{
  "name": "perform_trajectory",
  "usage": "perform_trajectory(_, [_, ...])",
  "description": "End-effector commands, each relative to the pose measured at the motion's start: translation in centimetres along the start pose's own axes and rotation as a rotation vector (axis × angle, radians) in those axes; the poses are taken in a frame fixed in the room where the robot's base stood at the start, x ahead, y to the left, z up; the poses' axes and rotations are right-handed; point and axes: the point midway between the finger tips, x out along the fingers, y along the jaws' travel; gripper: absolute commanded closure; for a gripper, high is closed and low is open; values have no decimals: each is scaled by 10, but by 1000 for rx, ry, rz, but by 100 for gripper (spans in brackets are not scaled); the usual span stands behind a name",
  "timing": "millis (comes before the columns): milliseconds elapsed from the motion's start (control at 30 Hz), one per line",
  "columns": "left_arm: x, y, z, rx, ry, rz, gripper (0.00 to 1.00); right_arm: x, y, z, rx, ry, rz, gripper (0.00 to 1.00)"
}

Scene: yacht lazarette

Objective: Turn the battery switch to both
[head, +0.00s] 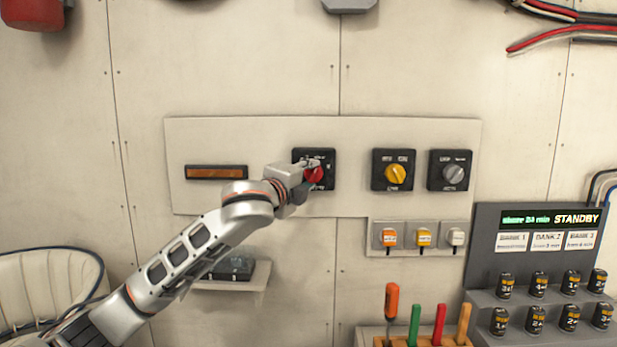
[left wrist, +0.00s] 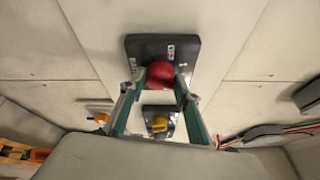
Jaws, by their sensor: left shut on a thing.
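The battery switch is a black square plate (head: 329,157) with a red knob (head: 315,175), on the light wall panel in the head view. In the left wrist view the red knob (left wrist: 160,74) sits on its dark plate (left wrist: 133,46), with labels that are too small to read. My left gripper (head: 309,172) is at the red knob. In the left wrist view its two fingers (left wrist: 157,88) stand on either side of the knob, shut on it. The fingers partly hide the knob and plate in the head view. My right gripper is not in view.
A yellow-knob switch (head: 394,172) and a grey-knob switch (head: 450,172) sit to the right on the same panel. A display box (head: 535,235) reads STANDBY. Coloured-handled tools (head: 415,325) stand in a rack below. A shelf (head: 230,285) is under my left arm.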

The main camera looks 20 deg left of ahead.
Motion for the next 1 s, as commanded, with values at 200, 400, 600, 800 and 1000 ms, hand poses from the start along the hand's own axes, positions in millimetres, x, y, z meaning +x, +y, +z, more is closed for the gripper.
perform_trajectory(200, [0,3,-1,6,2,7,90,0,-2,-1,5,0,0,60])
perform_trajectory(400, [0,3,-1,5,2,6,66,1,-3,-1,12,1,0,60])
perform_trajectory(600, [0,2,-1,4,2,4,52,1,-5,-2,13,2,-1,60])
perform_trajectory(800, [0,1,0,3,1,3,52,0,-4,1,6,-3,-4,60])
perform_trajectory(1000, [-16,1,0,3,1,2,52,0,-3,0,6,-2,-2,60])
